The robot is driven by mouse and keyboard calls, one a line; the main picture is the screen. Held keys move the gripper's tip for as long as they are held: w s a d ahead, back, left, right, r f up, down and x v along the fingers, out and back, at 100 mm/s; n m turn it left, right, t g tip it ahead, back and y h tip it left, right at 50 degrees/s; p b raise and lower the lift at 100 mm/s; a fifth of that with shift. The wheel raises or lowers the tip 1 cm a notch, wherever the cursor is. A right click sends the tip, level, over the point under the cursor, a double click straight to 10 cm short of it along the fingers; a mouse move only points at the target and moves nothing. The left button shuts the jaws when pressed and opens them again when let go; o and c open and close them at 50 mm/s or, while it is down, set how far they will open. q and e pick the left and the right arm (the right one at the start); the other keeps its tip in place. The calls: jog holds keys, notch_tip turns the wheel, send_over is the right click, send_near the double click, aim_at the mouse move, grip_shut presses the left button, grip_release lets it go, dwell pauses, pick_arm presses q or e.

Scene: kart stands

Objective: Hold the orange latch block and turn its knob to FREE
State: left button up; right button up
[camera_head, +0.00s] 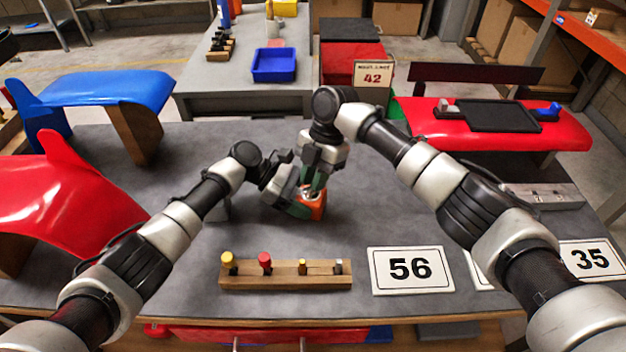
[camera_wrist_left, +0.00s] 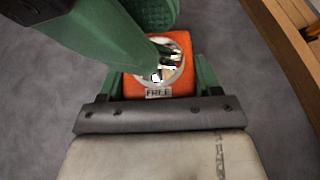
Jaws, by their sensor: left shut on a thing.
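The orange latch block (camera_head: 318,208) stands on the grey table; it also shows in the left wrist view (camera_wrist_left: 183,43). My left gripper (camera_head: 303,205) is shut on it, with a green finger on each side of the block in the left wrist view. A round silvery dial (camera_wrist_left: 148,80) is on the block's top, beside a FREE label (camera_wrist_left: 159,93). My right gripper (camera_head: 314,185) reaches down from above, its green fingers over the dial. They hide much of the knob, so I cannot tell its setting or whether the fingers grip it.
A wooden rack (camera_head: 285,283) with several coloured pegs lies near the front edge. Number plates 56 (camera_head: 410,288) and 35 (camera_head: 592,260) lie to its right. Red (camera_head: 65,205) and blue (camera_head: 95,92) kart panels stand at left. Table around the block is clear.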

jog(key=shift+s+a+f, duration=0.15)
jog(key=shift+f, duration=0.3)
grip_shut()
jog(key=m+t, duration=0.1)
jog(key=m, duration=0.2)
jog(key=m+t+y, duration=0.1)
jog(key=m, duration=0.2)
jog(key=shift+s, duration=0.15)
jog(key=m, duration=0.2)
jog(key=m+t, duration=0.1)
jog(key=shift+s+m+t+y, duration=0.1)
jog(key=shift+m+t+y, duration=0.2)
jog(key=shift+m, duration=0.1)
jog(key=shift+s+m+t, duration=0.1)
jog(key=shift+m+t, duration=0.5)
jog(key=shift+m, duration=1.1)
